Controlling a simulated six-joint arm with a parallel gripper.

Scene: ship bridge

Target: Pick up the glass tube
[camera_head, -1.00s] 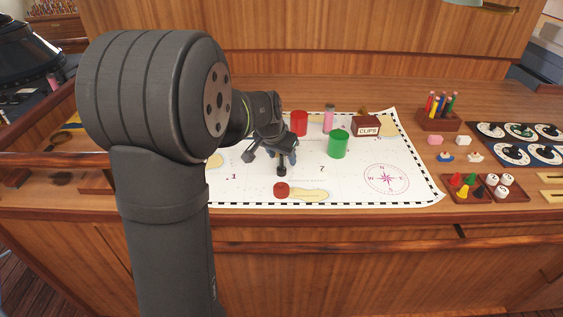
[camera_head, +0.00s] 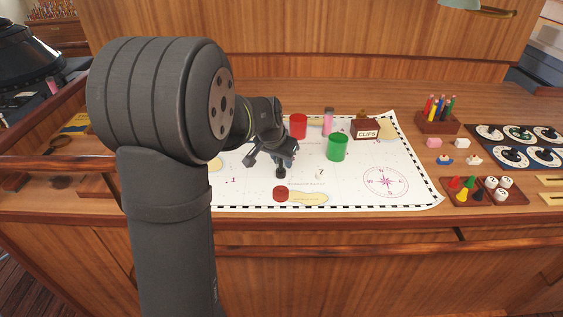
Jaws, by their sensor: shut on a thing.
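My gripper (camera_head: 266,165) is above the left-middle part of the chart, with its fingers pointing down and set a little apart. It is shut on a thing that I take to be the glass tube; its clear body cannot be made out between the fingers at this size. The black fingers and my arm hide part of that area.
A red cylinder (camera_head: 299,126), a pink bottle (camera_head: 328,123), a green cylinder (camera_head: 338,148) and a CLIPS box (camera_head: 366,129) stand right of the gripper. A pencil holder (camera_head: 437,122) and a tray of pieces (camera_head: 513,196) are farther right.

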